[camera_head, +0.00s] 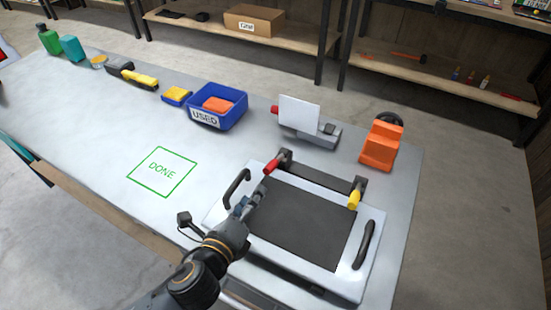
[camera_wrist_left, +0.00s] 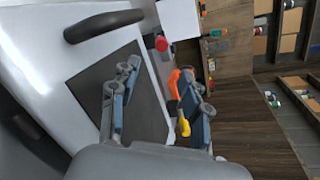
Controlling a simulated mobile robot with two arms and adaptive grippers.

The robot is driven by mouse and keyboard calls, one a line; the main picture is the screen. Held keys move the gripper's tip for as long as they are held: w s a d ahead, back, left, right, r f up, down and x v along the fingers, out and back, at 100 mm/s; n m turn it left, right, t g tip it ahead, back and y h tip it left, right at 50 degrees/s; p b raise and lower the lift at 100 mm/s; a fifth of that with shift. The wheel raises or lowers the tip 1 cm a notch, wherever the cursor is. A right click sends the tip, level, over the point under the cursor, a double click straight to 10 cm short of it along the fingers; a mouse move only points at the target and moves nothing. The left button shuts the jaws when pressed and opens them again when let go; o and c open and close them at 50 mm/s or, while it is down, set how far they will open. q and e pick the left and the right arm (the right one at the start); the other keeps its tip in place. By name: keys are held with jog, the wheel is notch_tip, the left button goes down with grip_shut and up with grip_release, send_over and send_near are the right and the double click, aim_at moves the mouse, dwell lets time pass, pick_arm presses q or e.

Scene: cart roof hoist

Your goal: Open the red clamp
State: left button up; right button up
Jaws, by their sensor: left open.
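The red clamp (camera_head: 271,165) is a red-tipped lever at the left end of the dark bar on the white framed board (camera_head: 233,167). A yellow clamp (camera_head: 355,197) sits at the bar's right end. My left gripper (camera_head: 249,198) is over the board's left part, a little short of the red clamp and apart from it. In the left wrist view the two fingers (camera_wrist_left: 160,70) are spread with nothing between them held. The red clamp (camera_wrist_left: 161,44) shows beyond the fingertips, and the yellow clamp (camera_wrist_left: 184,127) is partly hidden by one finger. My right gripper is out of view.
A white plate on a grey stand (camera_head: 314,140) and an orange block (camera_head: 381,146) stand behind the board. A blue bin marked USED (camera_head: 227,119) is farther left. The DONE square (camera_head: 162,172) is empty. Black handles (camera_head: 236,188) rise at the board's sides.

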aim_at(268, 173)
pick_arm(q)
jog(key=x, duration=0.5)
jog(key=shift+w+d+r, duration=0.1)
jog(key=shift+w+d, duration=0.05)
jog(key=x, duration=0.8)
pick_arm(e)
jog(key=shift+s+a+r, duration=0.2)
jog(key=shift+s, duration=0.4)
pick_arm(q)
grip_shut()
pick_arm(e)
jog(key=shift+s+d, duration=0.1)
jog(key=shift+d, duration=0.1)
